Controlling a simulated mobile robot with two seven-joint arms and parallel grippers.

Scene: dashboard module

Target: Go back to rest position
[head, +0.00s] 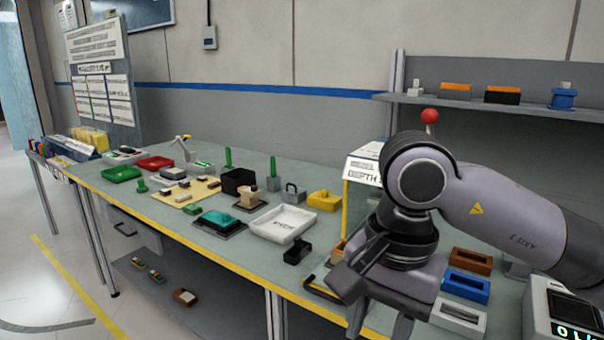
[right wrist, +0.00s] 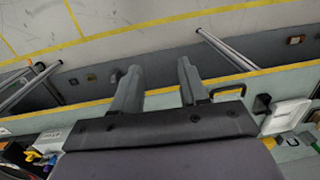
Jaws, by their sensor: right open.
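My right arm comes in from the right in the head view, bent, with its gripper (head: 345,290) at the front edge of the workbench (head: 190,225). In the right wrist view the two dark fingers of this gripper (right wrist: 158,82) stand apart with nothing between them. They point out past the yellow bench edge, over the floor. My left gripper is not in view.
A white tray (head: 283,223), a black holder (head: 297,251) and a yellow block (head: 324,201) lie left of my gripper. A box marked DEPTH (head: 362,170) stands behind my arm. The floor in front (head: 60,290) is clear.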

